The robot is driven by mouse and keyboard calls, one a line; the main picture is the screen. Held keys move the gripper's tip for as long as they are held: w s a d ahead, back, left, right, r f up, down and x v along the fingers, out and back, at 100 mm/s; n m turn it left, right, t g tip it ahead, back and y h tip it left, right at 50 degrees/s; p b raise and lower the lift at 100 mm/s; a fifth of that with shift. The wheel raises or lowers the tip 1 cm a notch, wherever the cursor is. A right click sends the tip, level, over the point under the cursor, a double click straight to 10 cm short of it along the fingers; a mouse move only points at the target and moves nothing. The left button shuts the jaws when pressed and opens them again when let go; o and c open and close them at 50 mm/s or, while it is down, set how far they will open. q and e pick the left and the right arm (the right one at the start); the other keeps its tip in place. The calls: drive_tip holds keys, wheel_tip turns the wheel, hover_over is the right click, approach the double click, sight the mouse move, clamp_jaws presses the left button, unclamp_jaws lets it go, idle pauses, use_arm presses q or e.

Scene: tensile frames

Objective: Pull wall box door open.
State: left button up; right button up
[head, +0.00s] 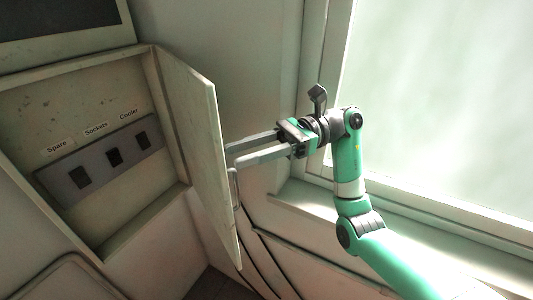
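The wall box (20,108) at the left stands open, with its inside showing. Its door (198,150) is swung out from the box's right side and is seen nearly edge-on. A thin handle (235,188) shows at the door's outer side, partly hidden. My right gripper (234,155) reaches in from the right, with its fingertips close to the door's outer face, just above the handle. A gap shows between its two fingers and nothing is seen between them. Whether the fingertips touch the door cannot be told. My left gripper is not in view.
Inside the box is a grey panel (103,159) with several dark switches, labelled Spare, Sockets and Cooler. A window (440,110) with a sill (310,197) is at the right, behind my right arm. A dark-screened panel (60,18) is above the box.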

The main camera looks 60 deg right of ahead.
drive_tip(key=s+a+r+p, duration=0.1)
drive_tip(key=s+a+r, duration=0.2)
drive_tip(key=s+a, duration=0.2)
drive_tip(key=shift+s+a+r, duration=0.2)
drive_tip(key=shift+s+r, duration=0.15)
drive_tip(key=shift+s, duration=0.65)
drive_tip(key=shift+c, duration=0.2)
